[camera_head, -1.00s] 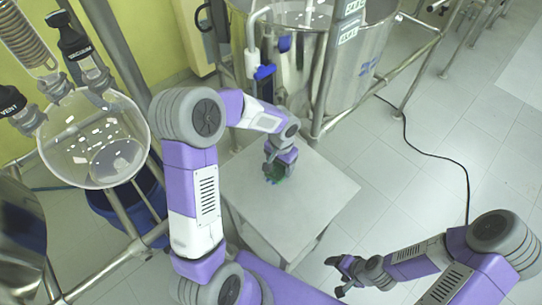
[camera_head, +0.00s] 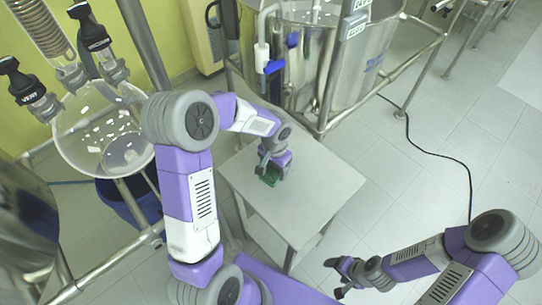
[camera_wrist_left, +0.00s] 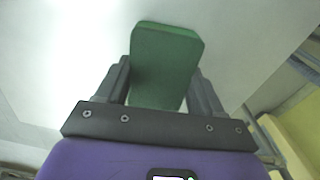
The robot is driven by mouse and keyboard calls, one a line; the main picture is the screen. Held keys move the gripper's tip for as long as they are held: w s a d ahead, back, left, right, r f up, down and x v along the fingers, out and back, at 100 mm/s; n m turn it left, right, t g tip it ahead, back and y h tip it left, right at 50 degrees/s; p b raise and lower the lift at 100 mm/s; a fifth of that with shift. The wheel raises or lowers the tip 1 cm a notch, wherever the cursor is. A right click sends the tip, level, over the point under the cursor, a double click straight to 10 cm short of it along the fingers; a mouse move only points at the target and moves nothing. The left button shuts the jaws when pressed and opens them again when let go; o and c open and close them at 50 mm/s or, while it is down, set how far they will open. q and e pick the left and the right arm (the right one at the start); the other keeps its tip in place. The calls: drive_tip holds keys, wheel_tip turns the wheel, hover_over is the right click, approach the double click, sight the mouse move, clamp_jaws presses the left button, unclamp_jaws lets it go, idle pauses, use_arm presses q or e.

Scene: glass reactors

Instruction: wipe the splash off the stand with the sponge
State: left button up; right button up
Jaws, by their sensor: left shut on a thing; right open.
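The stand (camera_head: 318,188) is a low table with a pale grey square top, in the middle of the head view. My left gripper (camera_head: 268,170) points down over the left part of its top. It is shut on a green sponge (camera_head: 270,181), which is at or just above the surface; contact is hard to tell. In the left wrist view the green sponge (camera_wrist_left: 166,62) sits between the two dark fingers, with the pale top behind it. I make out no splash; the arm and sponge cover part of the top. My right gripper (camera_head: 337,276) is open and empty over the floor.
A large steel vessel (camera_head: 345,75) in a pipe frame stands behind the stand. A round glass flask (camera_head: 100,135) with black-capped valves hangs at the left. A black cable (camera_head: 440,155) lies on the tiled floor, which is open at the right.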

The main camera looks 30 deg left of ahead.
use_arm(q)
wheel_tip(320, 180, up, 2)
drive_tip(key=shift+r+p, duration=0.2)
drive_tip(key=shift+p, duration=0.15)
drive_tip(key=shift+w+r+p, duration=0.15)
drive_tip(key=shift+r+p, duration=0.45)
drive_tip(key=shift+r, duration=0.15)
drive_tip(key=shift+r+p, duration=1.6)
drive_tip(key=shift+r, duration=0.6)
